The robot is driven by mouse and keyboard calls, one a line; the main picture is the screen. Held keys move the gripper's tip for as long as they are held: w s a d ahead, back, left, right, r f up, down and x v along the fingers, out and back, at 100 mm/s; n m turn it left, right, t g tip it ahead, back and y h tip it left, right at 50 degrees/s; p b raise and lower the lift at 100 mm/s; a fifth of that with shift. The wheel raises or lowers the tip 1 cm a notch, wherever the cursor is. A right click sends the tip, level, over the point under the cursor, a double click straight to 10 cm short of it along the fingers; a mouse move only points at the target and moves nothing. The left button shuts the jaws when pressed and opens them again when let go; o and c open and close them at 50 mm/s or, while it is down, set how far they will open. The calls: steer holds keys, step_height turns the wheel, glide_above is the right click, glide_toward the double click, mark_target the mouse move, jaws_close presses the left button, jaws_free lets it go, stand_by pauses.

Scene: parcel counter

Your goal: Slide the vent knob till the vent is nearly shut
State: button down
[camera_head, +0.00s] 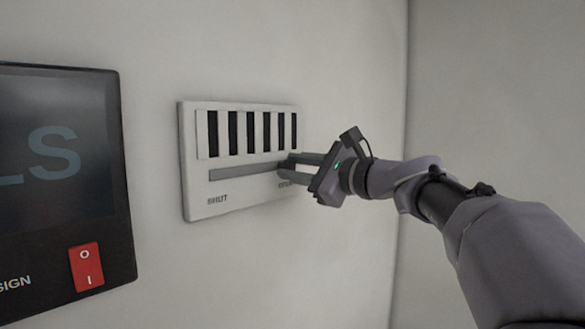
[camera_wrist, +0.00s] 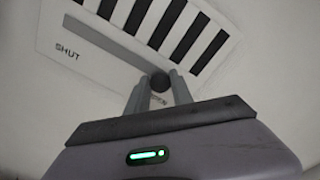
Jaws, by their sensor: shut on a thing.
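The vent (camera_head: 243,182) is a white plate on the wall with a row of dark upright slots, which show open. A grey slide track (camera_head: 235,174) runs below the slots, with the word SHUT under its left end. My gripper (camera_head: 289,168) is at the right end of the track. In the wrist view my gripper (camera_wrist: 158,92) has its two fingers on either side of the dark round vent knob (camera_wrist: 160,82), shut on it. The label at the right end is partly hidden by my fingers.
A dark panel (camera_head: 60,180) with a red rocker switch (camera_head: 86,266) is on the wall left of the vent. A wall corner stands to the right, behind my arm. The wall between panel and vent is bare.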

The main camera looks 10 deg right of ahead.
steer(key=shift+f, duration=0.1)
steer(key=b, duration=0.5)
glide_toward(227, 174)
steer(key=x, duration=0.5)
steer(key=shift+w, duration=0.1)
steer(key=c, duration=1.2)
jaws_free()
steer(key=shift+o, duration=0.5)
steer(key=shift+w, duration=0.1)
